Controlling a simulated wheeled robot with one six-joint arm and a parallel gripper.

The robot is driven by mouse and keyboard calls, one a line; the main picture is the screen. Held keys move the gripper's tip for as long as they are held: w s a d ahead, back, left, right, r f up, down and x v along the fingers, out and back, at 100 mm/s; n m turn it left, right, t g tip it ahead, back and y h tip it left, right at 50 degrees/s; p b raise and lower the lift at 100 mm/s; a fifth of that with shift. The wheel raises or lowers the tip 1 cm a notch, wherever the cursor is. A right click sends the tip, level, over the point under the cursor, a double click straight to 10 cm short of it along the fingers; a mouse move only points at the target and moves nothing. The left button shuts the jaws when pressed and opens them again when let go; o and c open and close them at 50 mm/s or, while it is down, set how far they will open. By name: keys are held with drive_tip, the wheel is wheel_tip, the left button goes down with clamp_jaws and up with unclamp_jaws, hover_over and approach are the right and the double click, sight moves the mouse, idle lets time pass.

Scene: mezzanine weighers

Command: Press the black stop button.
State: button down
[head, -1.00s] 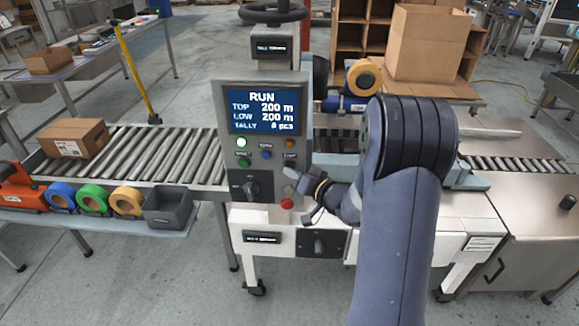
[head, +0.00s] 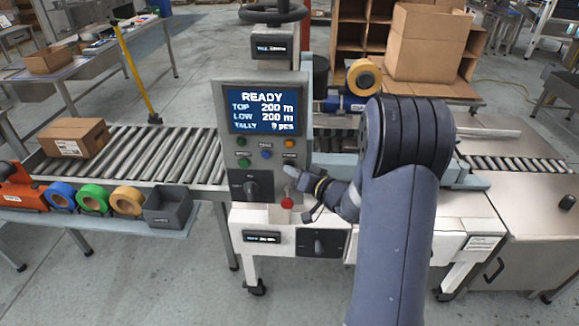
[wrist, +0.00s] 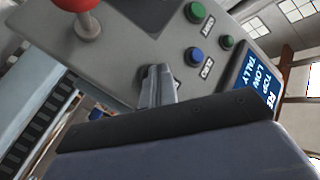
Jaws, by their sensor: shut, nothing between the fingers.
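The control panel (head: 222,120) stands upright in the middle of the head view, and its screen (head: 262,110) reads READY. In the wrist view my gripper (wrist: 157,80) meets the panel where a dark round edge shows just behind the fingertips. Whether the tips press on it I cannot tell.
A green button (head: 244,163) and a blue button (head: 266,154) sit left of my gripper. A black rotary switch (head: 251,188) is lower left. A red mushroom button (head: 287,203) is just below my gripper. A roller conveyor (head: 150,155) runs left.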

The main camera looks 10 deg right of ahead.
drive_tip(key=shift+s, duration=0.1)
drive_tip(key=shift+s+a, duration=0.25)
drive_tip(key=shift+s, duration=0.45)
drive_tip(key=shift+s+a+b, duration=0.15)
drive_tip(key=shift+s+a, duration=0.1)
drive_tip(key=shift+s, duration=0.55)
drive_tip(key=shift+s+a+b, duration=0.1)
drive_tip(key=shift+s+a, duration=0.15)
drive_tip(key=shift+s, duration=0.5)
drive_tip(key=shift+s+a+b, duration=0.15)
drive_tip(key=shift+s+a, duration=0.1)
drive_tip(key=shift+s, duration=0.55)
drive_tip(key=shift+s+a+b, duration=0.25)
drive_tip(key=shift+s+a, duration=0.1)
drive_tip(key=shift+s, duration=0.6)
drive_tip(key=shift+s+a+b, duration=0.2)
drive_tip(key=shift+s+a, duration=0.1)
drive_tip(key=shift+s, duration=0.6)
